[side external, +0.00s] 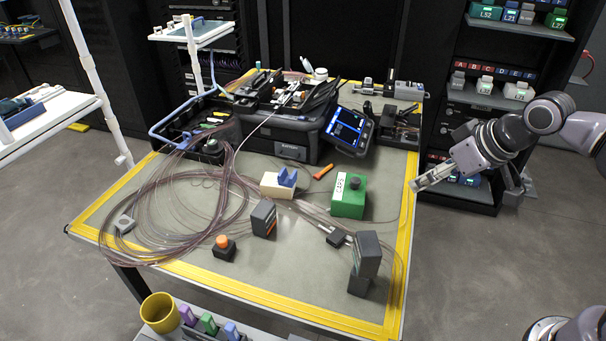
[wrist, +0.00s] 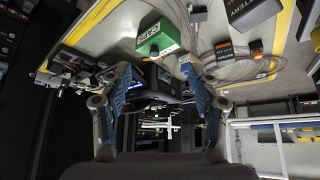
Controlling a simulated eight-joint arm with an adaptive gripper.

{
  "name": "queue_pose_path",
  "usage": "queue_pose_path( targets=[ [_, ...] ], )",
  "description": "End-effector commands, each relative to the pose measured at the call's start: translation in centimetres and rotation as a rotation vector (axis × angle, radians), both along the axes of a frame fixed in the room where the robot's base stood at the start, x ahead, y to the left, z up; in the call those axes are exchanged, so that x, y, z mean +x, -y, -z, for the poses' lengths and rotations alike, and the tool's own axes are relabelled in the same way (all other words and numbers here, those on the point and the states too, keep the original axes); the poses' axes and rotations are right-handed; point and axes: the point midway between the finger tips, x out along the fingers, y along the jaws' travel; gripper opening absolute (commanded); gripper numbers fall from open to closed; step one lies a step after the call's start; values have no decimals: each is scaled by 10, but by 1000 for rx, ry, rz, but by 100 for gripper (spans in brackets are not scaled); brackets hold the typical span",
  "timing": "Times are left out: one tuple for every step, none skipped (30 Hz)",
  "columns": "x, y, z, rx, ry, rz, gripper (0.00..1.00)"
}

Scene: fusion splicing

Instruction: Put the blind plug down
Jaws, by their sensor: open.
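My gripper (side external: 415,185) is at the right in the side view, just by the table's right edge. In the wrist view my gripper (wrist: 158,80) has its two fingers wide apart, with nothing seen held between them. I cannot pick out the blind plug for certain in either view. A green box marked CAPS (side external: 347,203), with a dark knob on top, stands on the table to the left of my gripper. The green box also shows in the wrist view (wrist: 158,40), beyond the fingers.
The yellow-edged table (side external: 180,255) carries a splicer with a lit screen (side external: 349,127), coiled fibre (side external: 150,240), a cream block with a blue cradle (side external: 278,190), an orange-topped dark block (side external: 224,252) and upright dark boxes (side external: 367,254). A shelf rack (side external: 480,97) stands behind my arm.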

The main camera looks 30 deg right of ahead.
Motion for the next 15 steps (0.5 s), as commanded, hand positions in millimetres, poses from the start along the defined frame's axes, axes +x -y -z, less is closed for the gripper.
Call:
queue_pose_path(
  targets=[
    [-13,11,6,2,8,33,61],
    [-19,16,8,3,13,48,61],
    [-26,21,12,4,19,67,61],
    [-31,25,15,5,23,79,61],
    [-35,28,17,5,27,90,61],
    [-39,31,20,6,30,103,61],
    [-42,34,22,6,32,110,61],
    [-44,35,23,7,34,117,61],
    [-47,37,25,7,37,123,61],
    [-48,38,26,7,38,127,61],
    [-49,39,26,8,39,130,61],
    [-49,39,27,8,40,132,61],
    [-50,39,27,9,40,133,61],
    [-50,39,27,8,40,133,61],
    [-50,39,27,8,40,132,61]
  ],
)
